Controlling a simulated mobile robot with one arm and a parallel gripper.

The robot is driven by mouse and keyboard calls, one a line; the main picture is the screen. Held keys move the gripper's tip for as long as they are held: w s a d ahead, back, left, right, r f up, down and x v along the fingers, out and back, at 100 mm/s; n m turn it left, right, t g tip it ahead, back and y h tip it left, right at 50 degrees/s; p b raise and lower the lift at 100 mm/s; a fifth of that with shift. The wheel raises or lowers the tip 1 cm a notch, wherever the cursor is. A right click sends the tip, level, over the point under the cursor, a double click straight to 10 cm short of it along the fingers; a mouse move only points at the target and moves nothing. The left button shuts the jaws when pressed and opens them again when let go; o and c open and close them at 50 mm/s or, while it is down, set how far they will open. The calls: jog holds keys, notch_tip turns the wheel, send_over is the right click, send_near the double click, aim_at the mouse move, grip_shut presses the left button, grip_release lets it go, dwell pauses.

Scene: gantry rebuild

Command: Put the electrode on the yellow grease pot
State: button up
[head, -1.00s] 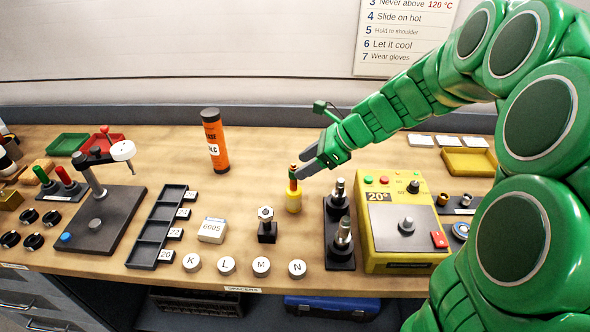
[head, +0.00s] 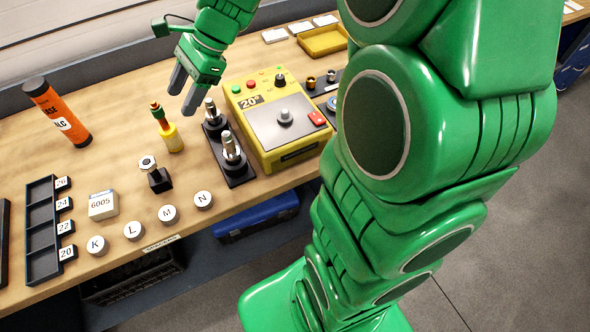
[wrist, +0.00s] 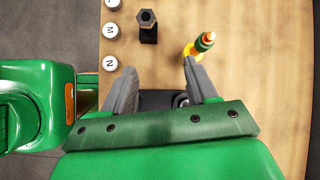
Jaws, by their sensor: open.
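The yellow grease pot (head: 172,140) stands on the bench. A small electrode-like piece with a green band and a red-orange body (head: 157,113) stands on top of it, roughly upright. In the wrist view the pot (wrist: 188,51) and the piece (wrist: 205,41) are just beyond the right finger. Whether the piece is fully seated cannot be told. My gripper (head: 182,97) is open and empty, up and to the right of the pot in the head view. Its spread fingers also show in the wrist view (wrist: 158,67), with nothing between their tips.
A black stand with two metal posts (head: 238,177) and a yellow tester box (head: 285,157) are right of the pot. A small black holder with a nut (head: 158,180) and lettered discs (head: 168,213) are in front. Bench behind the pot is clear.

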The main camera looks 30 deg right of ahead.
jog(key=s+d+n+h, duration=0.2)
jog(key=s+n, duration=0.3)
jog(key=s, duration=0.4)
jog(key=s+d+f+n+g+h, duration=0.1)
jog(key=s+d+n+h, duration=0.2)
jog(key=s, duration=0.6)
jog(key=s+d+n+h, duration=0.2)
jog(key=s+d+n, duration=0.4)
jog(key=s, duration=0.3)
jog(key=shift+s+d+f+n+g+h, duration=0.2)
jog(key=shift+f+n+g+h, duration=0.15)
jog(key=shift+n, duration=0.45)
